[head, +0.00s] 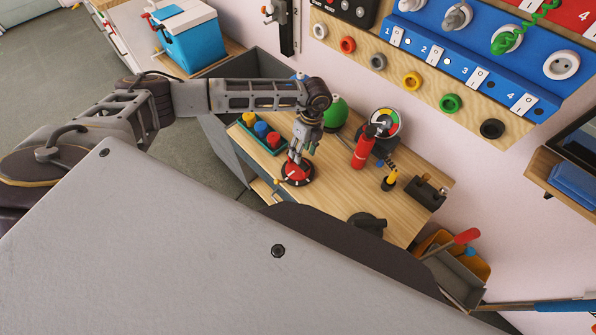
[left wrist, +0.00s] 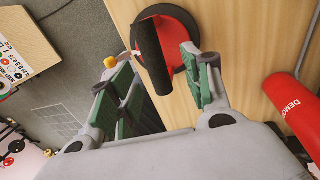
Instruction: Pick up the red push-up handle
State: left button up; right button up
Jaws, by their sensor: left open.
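The red push-up handle (head: 293,173) stands on the wooden bench top, near its front edge. In the left wrist view it shows as a red disc (left wrist: 174,42) with a dark rim and a black grip bar across it. My left gripper (head: 298,152) points down over the handle and hides part of it in the head view. In the left wrist view its green-padded fingers (left wrist: 157,60) are open, with the black bar in the gap between them. I cannot tell whether either finger touches the bar. My right gripper is not in view.
A red cylinder (head: 362,148) stands to the right, close to a round gauge (head: 386,122). A green rounded object (head: 335,112) is behind my gripper. A tray with blue, red and yellow pieces (head: 262,131) lies to the left. A black object (head: 367,222) sits near the front right.

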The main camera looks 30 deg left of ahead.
pick_arm(q)
jog(key=shift+s+f, duration=0.15)
jog(key=shift+f, duration=0.25)
jog(key=shift+s+a+f, duration=0.15)
jog(key=shift+f, duration=0.2)
jog(key=f, duration=0.2)
jog(key=shift+s+a+f, duration=0.2)
jog(key=shift+s+f, duration=0.1)
jog(key=shift+s, duration=0.05)
jog(key=shift+f, duration=0.45)
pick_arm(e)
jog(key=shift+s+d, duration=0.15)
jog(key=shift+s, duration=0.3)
